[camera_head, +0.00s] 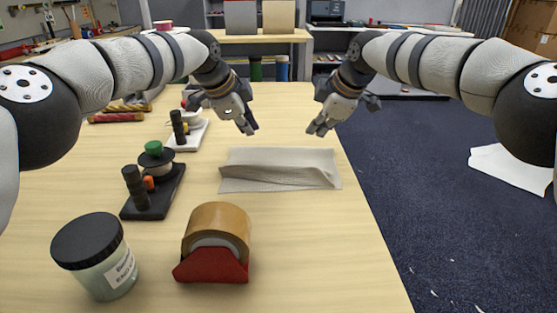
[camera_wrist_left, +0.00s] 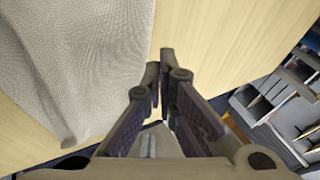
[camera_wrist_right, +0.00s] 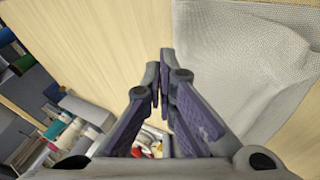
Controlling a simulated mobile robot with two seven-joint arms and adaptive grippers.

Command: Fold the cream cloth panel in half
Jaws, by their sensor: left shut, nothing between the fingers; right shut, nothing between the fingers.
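The cream cloth panel (camera_head: 285,160) lies on the table in the head view, with a raised, rumpled fold along its near side. It also shows at the left of the left wrist view (camera_wrist_left: 75,60) and at the right of the right wrist view (camera_wrist_right: 240,65). My left gripper (camera_head: 251,130) is shut and empty, above the table beyond the cloth's far left part. My right gripper (camera_head: 317,131) is shut and empty, beyond the cloth's far right part. In the wrist views the closed fingertips of the left (camera_wrist_left: 160,62) and right (camera_wrist_right: 160,62) grippers are over bare table.
A tape roll in a red holder (camera_head: 213,265), a dark-lidded jar (camera_head: 108,275) and a black stand with spools (camera_head: 160,190) stand on the near left. A white stand (camera_head: 188,138) is further back. The table's right edge (camera_head: 375,205) runs close to the cloth.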

